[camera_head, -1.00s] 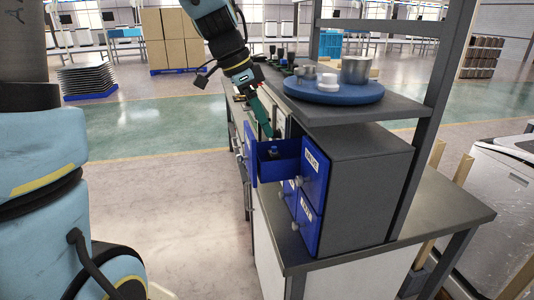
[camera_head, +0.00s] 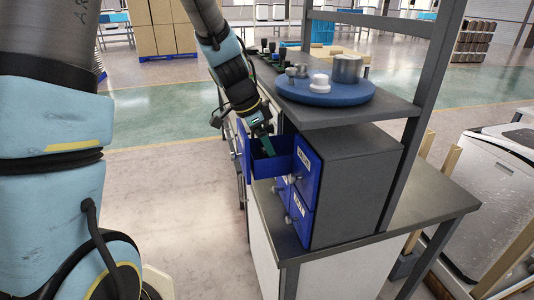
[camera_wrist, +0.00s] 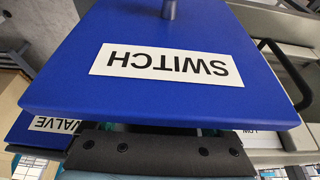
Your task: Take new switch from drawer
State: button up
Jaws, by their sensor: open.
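The open blue drawer (camera_head: 272,168) is pulled out of the cabinet on the bench. My gripper (camera_head: 265,146) is open, pointing down, with its green fingers reaching into the drawer from above. In the wrist view, the blue drawer front (camera_wrist: 60,85) carries an upside-down SWITCH label and fills most of the picture. A black part of my gripper (camera_wrist: 155,152) crosses the bottom of that view. The switch cannot be made out now; the fingers and drawer walls cover the drawer's inside. I cannot tell whether the fingers touch it.
The grey cabinet (camera_head: 355,185) has other closed blue drawers, one labelled VALVE (camera_wrist: 50,125) in the wrist view. Above it, a shelf (camera_head: 350,110) bears a round blue tray (camera_head: 300,94) with metal and white parts. A grey upright post (camera_head: 420,110) stands at right.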

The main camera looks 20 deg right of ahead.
jog(key=shift+f, duration=0.15)
grip_shut()
dwell(0.6)
